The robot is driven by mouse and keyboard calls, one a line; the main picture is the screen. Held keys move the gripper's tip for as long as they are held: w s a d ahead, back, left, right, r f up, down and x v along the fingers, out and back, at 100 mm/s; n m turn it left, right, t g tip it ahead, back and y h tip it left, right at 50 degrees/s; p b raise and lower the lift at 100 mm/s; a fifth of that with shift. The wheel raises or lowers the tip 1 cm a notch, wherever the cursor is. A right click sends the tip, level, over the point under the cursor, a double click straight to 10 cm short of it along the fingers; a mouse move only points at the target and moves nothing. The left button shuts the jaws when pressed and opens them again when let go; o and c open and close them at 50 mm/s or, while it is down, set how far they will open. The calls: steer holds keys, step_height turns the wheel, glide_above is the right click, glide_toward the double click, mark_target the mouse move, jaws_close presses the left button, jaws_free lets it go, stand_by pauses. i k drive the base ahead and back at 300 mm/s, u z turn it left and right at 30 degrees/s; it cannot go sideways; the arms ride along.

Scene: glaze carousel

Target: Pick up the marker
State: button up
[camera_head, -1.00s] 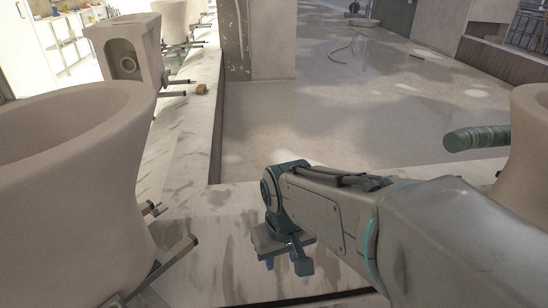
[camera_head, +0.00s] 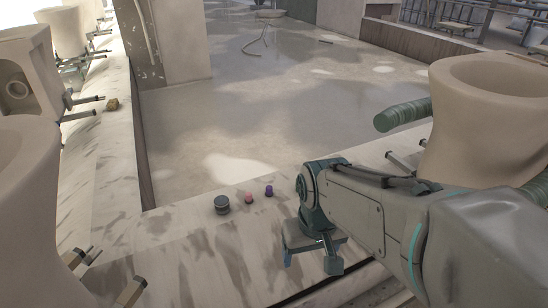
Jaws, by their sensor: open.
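I cannot make out a marker for sure in the head view. Three small things stand on the pale, streaked ledge: a dark round pot (camera_head: 222,204), a small pink piece (camera_head: 248,198) and a small purple piece (camera_head: 269,191). Any of these is too small to tell in detail. My gripper (camera_head: 312,260) is open and points down over the ledge, to the right of and nearer than these three. Nothing shows between its fingers. My arm hides part of the ledge on the right.
A large pale basin (camera_head: 500,115) stands at the right, with a green ribbed cylinder (camera_head: 403,115) beside it. Another basin (camera_head: 30,210) is at the left. A small yellowish block (camera_head: 111,104) lies on the left ledge (camera_head: 105,165). The floor (camera_head: 235,120) beyond is mostly open.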

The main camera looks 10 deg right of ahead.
mark_target(269, 193)
steer(key=u, duration=0.05)
steer(key=k, duration=1.05)
steer(key=z, duration=0.85)
steer(key=i, duration=1.4)
steer(key=u, duration=0.85)
steer(key=i, duration=0.3)
steer(key=u, duration=0.4)
